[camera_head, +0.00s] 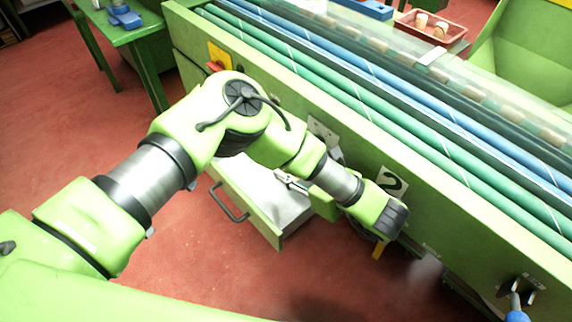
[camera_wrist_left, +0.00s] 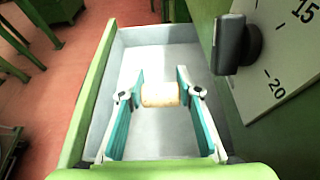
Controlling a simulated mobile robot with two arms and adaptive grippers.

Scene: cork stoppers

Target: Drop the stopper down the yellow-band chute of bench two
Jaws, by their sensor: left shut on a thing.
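The pale cork stopper (camera_wrist_left: 160,94) is held crosswise between the fingertips of my left gripper (camera_wrist_left: 161,88) in the left wrist view. The gripper is shut on it, above the grey inside of an open green drawer (camera_wrist_left: 120,48). In the head view my left gripper (camera_head: 290,182) is small beside the bench front, over the drawer (camera_head: 245,200), and the stopper cannot be made out. Bench two (camera_head: 460,215) carries a "2" plate (camera_head: 392,184). My right gripper is not in view.
Green and blue tubes (camera_head: 370,105) run along the bench top. A red tray (camera_head: 432,32) with corks stands behind. A black knob (camera_wrist_left: 236,45) and a numbered dial plate (camera_wrist_left: 275,75) are close on the right in the wrist view. Red floor lies left.

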